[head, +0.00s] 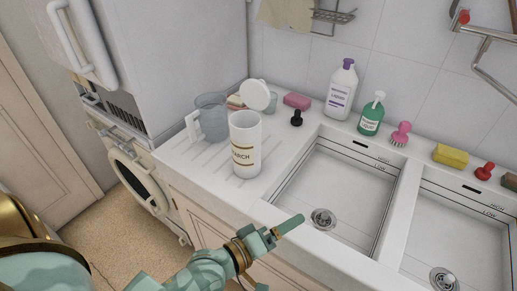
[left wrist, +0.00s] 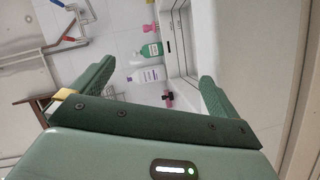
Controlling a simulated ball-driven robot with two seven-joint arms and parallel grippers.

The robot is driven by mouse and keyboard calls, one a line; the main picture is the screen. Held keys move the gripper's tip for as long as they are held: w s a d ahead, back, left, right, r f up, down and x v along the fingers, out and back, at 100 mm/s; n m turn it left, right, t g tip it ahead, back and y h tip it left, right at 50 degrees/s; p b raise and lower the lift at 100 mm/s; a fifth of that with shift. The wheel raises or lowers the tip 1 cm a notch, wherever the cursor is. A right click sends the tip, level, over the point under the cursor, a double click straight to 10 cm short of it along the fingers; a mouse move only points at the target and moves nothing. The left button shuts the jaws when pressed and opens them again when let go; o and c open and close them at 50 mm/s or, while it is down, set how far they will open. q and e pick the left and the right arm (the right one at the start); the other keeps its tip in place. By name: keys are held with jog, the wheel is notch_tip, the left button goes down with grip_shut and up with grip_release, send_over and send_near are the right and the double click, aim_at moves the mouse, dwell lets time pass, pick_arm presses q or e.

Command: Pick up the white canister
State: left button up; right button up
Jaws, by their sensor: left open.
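The white canister (head: 245,158) stands upright on the ribbed drainboard left of the sink, with a tan label reading "ARCH" in the part that shows. A white round piece (head: 258,95) shows just behind its rim; I cannot tell if it is attached. My left gripper (head: 290,225) is in front of the counter, low and right of the canister, apart from it, seen nearly edge-on. In the left wrist view the left gripper (left wrist: 156,76) is open, with nothing between its fingers. The canister does not show there. My right gripper is not in view.
A grey-blue pitcher (head: 211,118) stands close to the canister's left. Behind the double sink (head: 345,190) are a white bottle (head: 341,92), a green bottle (head: 371,117), a pink brush (head: 400,135) and a yellow sponge (head: 451,156). A white fridge (head: 185,50) stands left.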

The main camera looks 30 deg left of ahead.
pick_arm(q)
notch_tip(320, 180, up, 3)
jog(key=w+a+n+t+y, duration=0.1)
jog(key=w+a+n+t, duration=0.15)
jog(key=n, duration=0.55)
jog(key=n+y, duration=1.2)
jog(key=n, duration=1.1)
send_near(241, 162)
jog(key=shift+n+g+y, duration=0.25)
jog(key=shift+n+y, duration=0.05)
jog(key=x, duration=0.8)
jog(key=shift+w+d+r+b, duration=0.15)
jog(key=shift+w+r+b, duration=0.1)
jog(key=shift+b, duration=0.15)
jog(key=x, duration=0.3)
jog(key=d+x, duration=0.1)
jog(key=x, duration=0.1)
jog(key=shift+w+a+f+b, duration=0.1)
jog(key=shift+w+f+b, duration=0.15)
jog(key=shift+b, duration=0.05)
jog(key=shift+w+a, duration=0.15)
jog(key=shift+w, duration=0.15)
jog(key=shift+c, duration=0.9)
jog(key=shift+r, duration=0.15)
jog(key=c, duration=1.4)
jog(key=shift+c, duration=0.2)
